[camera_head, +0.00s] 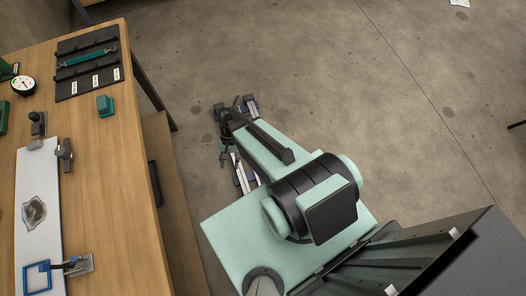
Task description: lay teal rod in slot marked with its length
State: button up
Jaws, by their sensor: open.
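The teal rod (87,58) lies lengthwise across a black slotted board (68,46) at the far end of the wooden bench, upper left. Small white labels (95,81) sit along the board's near edge; their print is too small to read. I cannot tell whether the rod sits in a slot or on holders. My gripper (228,122) is at the far end of my mint arm, over the floor, right of the bench and well away from the rod. It is open and appears empty; its fingertips are hard to make out.
On the bench are a teal block (105,105), a round dial gauge (23,85), a white plate (38,195) with a dark patch, grey clamps (64,155) and a blue square frame (38,276). The floor beyond my arm is mostly clear.

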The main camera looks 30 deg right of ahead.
jog(key=shift+o, duration=0.4)
jog(key=s+d+f+n+g+h, duration=0.1)
jog(key=s+d+n+h, duration=0.1)
jog(key=s, duration=0.6)
jog(key=s+d+f+n+g+h, duration=0.1)
jog(key=s+d+f+n, duration=0.1)
jog(key=s+n, duration=0.3)
jog(key=s+d, duration=0.1)
jog(key=s, duration=0.3)
jog(key=shift+s+f+h, duration=0.15)
jog(key=shift+s+h, duration=0.05)
jog(key=shift+h, duration=0.2)
jog(key=shift+w, duration=0.1)
